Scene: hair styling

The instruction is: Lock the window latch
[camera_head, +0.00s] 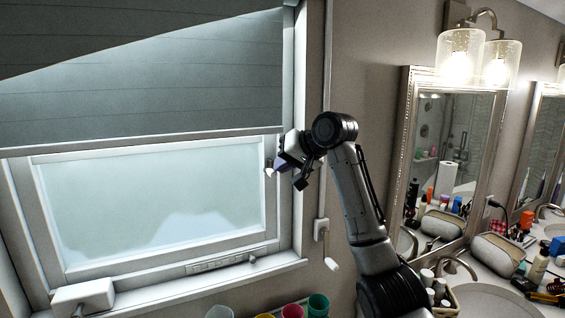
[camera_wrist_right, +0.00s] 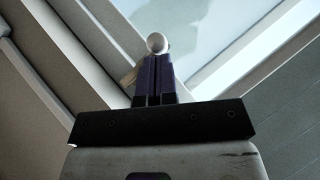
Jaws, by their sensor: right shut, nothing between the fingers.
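The window (camera_head: 150,195) is at the left in the head view, with a white frame and a frosted pane. My right gripper (camera_head: 278,165) is at the right side of the window frame, its fingers pointing left. In the right wrist view the two purple fingers (camera_wrist_right: 155,80) are shut side by side with nothing between them. A pale round knob (camera_wrist_right: 157,43), likely the latch's end, shows just beyond the fingertips; I cannot tell whether they touch. A beige piece (camera_wrist_right: 130,76) shows beside the fingers. The latch's position is unclear. My left gripper is out of view.
A grey blind (camera_head: 140,85) covers the upper window, its lower edge just above the gripper. A small crank (camera_head: 253,259) sits on the bottom frame. A mirror (camera_head: 450,150) and a cluttered counter are at the right. Coloured cups (camera_head: 318,304) stand below the sill.

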